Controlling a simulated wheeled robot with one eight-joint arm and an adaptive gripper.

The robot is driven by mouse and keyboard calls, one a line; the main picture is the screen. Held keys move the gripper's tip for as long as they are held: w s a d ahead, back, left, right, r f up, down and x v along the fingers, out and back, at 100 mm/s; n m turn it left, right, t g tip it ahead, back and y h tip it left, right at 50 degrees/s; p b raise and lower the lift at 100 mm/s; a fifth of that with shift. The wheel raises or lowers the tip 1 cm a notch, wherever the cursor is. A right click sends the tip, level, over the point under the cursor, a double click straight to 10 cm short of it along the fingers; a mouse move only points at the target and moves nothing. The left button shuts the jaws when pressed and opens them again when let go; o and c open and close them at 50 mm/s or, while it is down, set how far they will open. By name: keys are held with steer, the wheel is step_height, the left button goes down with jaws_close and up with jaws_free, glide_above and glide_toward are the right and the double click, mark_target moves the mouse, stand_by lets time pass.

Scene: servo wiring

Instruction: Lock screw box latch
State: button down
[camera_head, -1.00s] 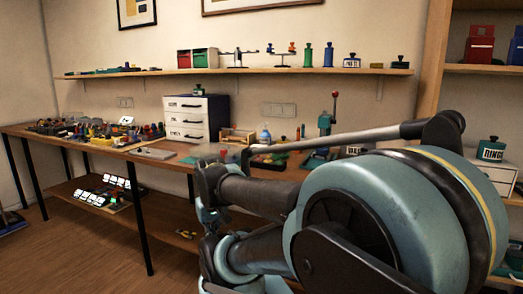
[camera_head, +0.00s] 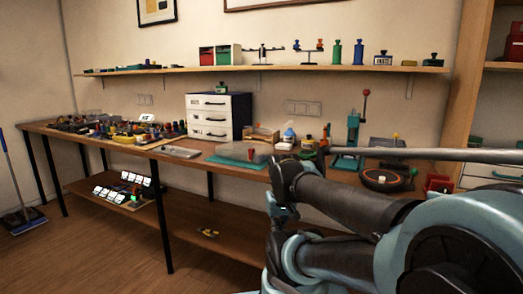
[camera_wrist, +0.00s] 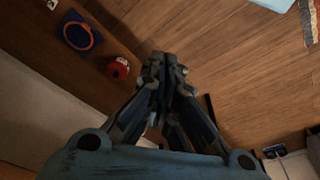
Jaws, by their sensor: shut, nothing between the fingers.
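A low box with a see-through grey lid and a teal edge (camera_head: 237,154) lies on the workbench, near its front edge. It may be the screw box; I cannot make out its latch. My gripper (camera_wrist: 165,62) is shut and empty in the wrist view, pointing away over the bench edge and floor. In the head view my arm crosses the lower right, in front of the bench, and the fingertips cannot be made out clearly. The gripper is apart from the low box.
The workbench (camera_head: 190,158) also carries a white drawer cabinet (camera_head: 211,120), a teal press (camera_head: 350,145) and many small parts. In the wrist view a blue square with an orange ring (camera_wrist: 78,36) and a red round thing (camera_wrist: 117,68) show.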

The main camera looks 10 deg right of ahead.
mark_target(252, 154)
steer(key=w+d+r+m+y, duration=0.1)
steer(key=w+d+r+m, duration=0.1)
steer(key=w+r+m, duration=1.1)
steer(key=w+d+r+m+y, duration=0.1)
steer(key=w+d+r+m, duration=0.2)
steer(key=w+r+m, duration=1)
steer(key=w+r, duration=0.2)
steer(key=w, duration=0.2)
steer(key=shift+d, duration=0.15)
steer(key=x, duration=0.9)
steer(key=shift+s+f, duration=0.1)
steer(key=shift+f, duration=0.05)
steer(key=a, duration=0.1)
steer(key=w+a, duration=0.1)
steer(key=shift+w+a+f, duration=0.25)
steer(key=shift+w+f, duration=0.05)
steer(key=shift+w, duration=0.05)
steer(key=shift+w+a, duration=0.4)
steer(key=shift+a, duration=0.1)
